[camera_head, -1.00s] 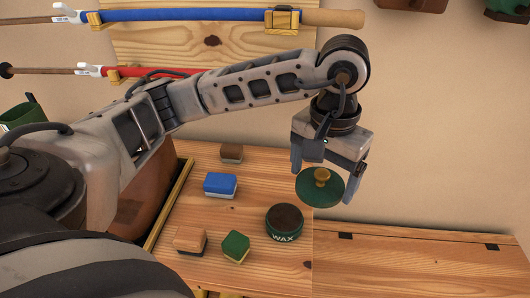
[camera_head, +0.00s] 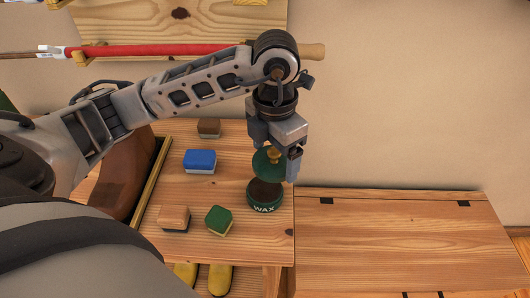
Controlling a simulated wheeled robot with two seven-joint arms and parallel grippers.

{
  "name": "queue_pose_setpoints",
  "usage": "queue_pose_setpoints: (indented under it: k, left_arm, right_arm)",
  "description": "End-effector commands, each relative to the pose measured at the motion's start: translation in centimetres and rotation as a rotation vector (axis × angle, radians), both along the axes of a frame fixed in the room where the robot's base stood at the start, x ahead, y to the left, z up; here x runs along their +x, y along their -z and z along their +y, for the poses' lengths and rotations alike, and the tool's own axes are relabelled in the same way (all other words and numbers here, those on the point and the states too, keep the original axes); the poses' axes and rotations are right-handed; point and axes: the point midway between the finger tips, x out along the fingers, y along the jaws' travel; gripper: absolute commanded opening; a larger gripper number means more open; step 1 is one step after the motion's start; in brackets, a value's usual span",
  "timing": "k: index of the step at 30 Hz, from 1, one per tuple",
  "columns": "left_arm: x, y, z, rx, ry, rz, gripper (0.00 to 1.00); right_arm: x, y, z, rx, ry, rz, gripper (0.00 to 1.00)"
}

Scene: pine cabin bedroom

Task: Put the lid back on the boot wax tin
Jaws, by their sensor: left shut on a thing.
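The round green boot wax tin (camera_head: 264,208), marked WAX, stands on the wooden table with its dark wax showing on top. The green lid (camera_head: 262,168) with a brass knob appears just above and behind the tin in the picture, its lower edge close to or overlapping the tin's far rim. Whether they touch I cannot tell. My left gripper (camera_head: 274,160), pointing down, is shut on the lid at its knob; the fingers partly hide the lid. My right gripper is out of view.
On the table (camera_head: 225,247) left of the tin are a blue block (camera_head: 200,160), a brown block (camera_head: 209,128), a tan block (camera_head: 174,217) and a green block (camera_head: 219,219). A lower wooden chest (camera_head: 400,235) is at right. A red-shafted pole (camera_head: 165,51) hangs on the wall.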

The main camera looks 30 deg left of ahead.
Motion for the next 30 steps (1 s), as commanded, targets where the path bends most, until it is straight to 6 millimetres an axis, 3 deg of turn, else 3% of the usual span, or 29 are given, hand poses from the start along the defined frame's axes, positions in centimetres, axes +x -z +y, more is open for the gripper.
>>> queue_pose_setpoints:
  k: [6, 12, 18, 30]
  left_arm:
    - [-0.5, 0.9, 0.8, 0.006, -0.652, 0.008, 0.63]
    - [-0.7, 1.3, 1.3, 0.010, -1.035, 0.009, 0.63]
    - [-0.8, 1.7, 1.5, 0.011, -1.163, 0.009, 0.63]
    - [-0.8, 4.4, 1.5, 0.011, -1.163, 0.009, 0.63]
  right_arm:
    - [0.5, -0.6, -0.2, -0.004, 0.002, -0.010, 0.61]
    - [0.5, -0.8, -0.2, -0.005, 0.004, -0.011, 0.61]
    - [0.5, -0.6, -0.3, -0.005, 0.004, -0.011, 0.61]
    - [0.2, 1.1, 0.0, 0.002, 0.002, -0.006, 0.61]
